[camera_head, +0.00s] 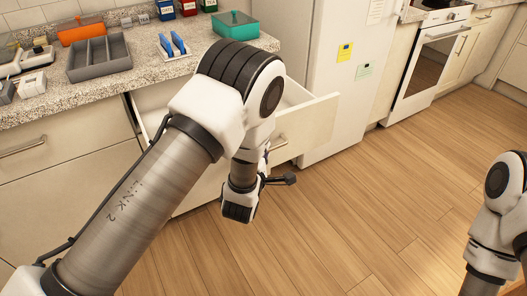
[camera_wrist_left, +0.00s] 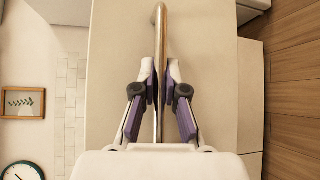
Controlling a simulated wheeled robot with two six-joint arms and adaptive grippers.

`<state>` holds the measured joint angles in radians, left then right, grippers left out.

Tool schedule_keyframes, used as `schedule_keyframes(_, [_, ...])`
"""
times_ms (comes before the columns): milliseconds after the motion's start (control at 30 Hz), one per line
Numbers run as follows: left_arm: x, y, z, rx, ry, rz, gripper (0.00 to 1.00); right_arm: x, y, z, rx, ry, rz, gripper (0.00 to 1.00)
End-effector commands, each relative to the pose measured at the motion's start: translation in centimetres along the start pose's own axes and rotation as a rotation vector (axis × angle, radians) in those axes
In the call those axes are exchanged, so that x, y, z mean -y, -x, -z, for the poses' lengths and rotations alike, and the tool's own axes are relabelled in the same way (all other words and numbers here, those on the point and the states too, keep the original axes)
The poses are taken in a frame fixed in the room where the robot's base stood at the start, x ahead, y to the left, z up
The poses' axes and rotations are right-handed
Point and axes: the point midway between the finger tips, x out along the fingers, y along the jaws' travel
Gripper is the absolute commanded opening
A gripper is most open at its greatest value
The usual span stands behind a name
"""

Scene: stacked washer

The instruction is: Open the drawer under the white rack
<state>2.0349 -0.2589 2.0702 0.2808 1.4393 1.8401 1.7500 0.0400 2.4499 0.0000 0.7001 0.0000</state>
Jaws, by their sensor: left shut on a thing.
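The drawer (camera_head: 312,122) under the counter stands pulled out, with its pale front panel clear of the cabinet and part of its inside showing. A small white rack with blue pieces (camera_head: 172,46) stands on the counter above it. My left gripper is shut on the drawer's metal bar handle (camera_wrist_left: 162,28); in the left wrist view its purple-lined fingers (camera_wrist_left: 160,88) close on the bar from both sides. In the head view my left arm hides the fingers and much of the drawer. My right gripper is out of view; only part of that arm shows.
A grey divided tray (camera_head: 100,57), an orange box (camera_head: 82,31) and a teal box (camera_head: 236,25) sit on the speckled counter. A white fridge (camera_head: 335,75) stands right beside the open drawer. The wooden floor (camera_head: 380,200) in front is clear.

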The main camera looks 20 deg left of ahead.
Motion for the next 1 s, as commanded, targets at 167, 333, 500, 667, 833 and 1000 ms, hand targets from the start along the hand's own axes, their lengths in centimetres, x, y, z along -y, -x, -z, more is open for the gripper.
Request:
schedule_keyframes(167, [0.0, 0.0, 0.0, -0.001, 0.0, 0.001, 0.23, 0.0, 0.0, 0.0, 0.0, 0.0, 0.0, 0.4])
schedule_keyframes(333, [0.0, 0.1, 0.0, -0.001, 0.0, 0.001, 0.23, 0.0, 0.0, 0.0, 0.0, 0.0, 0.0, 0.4])
schedule_keyframes(500, [0.1, 1.9, 0.0, 0.0, -0.001, 0.003, 0.23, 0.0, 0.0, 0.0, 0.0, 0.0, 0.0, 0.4])
schedule_keyframes(667, [0.1, 5.3, 0.0, 0.0, -0.004, 0.003, 0.23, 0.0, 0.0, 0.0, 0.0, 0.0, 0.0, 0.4])
schedule_keyframes(833, [0.1, 7.3, 0.0, -0.001, -0.001, 0.002, 0.23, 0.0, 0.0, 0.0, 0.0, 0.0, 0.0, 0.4])
schedule_keyframes(1000, [0.1, 7.5, 0.1, -0.001, 0.0, 0.001, 0.23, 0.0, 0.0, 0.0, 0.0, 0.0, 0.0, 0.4])
